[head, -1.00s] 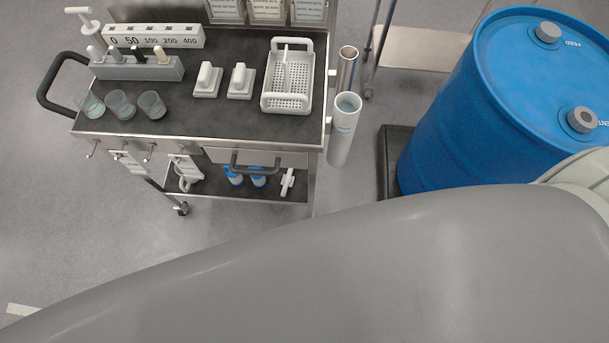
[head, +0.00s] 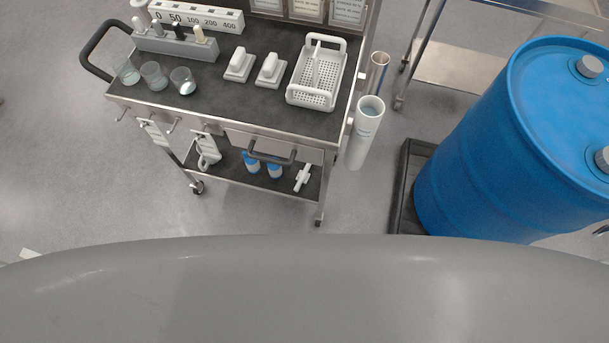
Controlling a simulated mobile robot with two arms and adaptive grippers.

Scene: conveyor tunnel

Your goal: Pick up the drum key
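No thing can be identified for certain as the drum key. A small white T- or cross-shaped piece (head: 303,177) lies at the right end of the cart's lower shelf and may be it. A white looped piece (head: 208,153) sits at the left of that shelf, too small to name surely. The blue drum (head: 480,150) stands at the right, with grey bungs (head: 590,67) in its top. Neither of my grippers shows in the head view. My own grey body fills the bottom of the picture.
The steel cart (head: 285,128) carries beakers (head: 154,76), two white-handled blocks (head: 270,70) and a white basket (head: 316,72). Blue-capped bottles (head: 252,163) stand below. A white tube (head: 364,132) hangs at its right side. The drum stands on a dark pallet (head: 403,190). Floor at left is clear.

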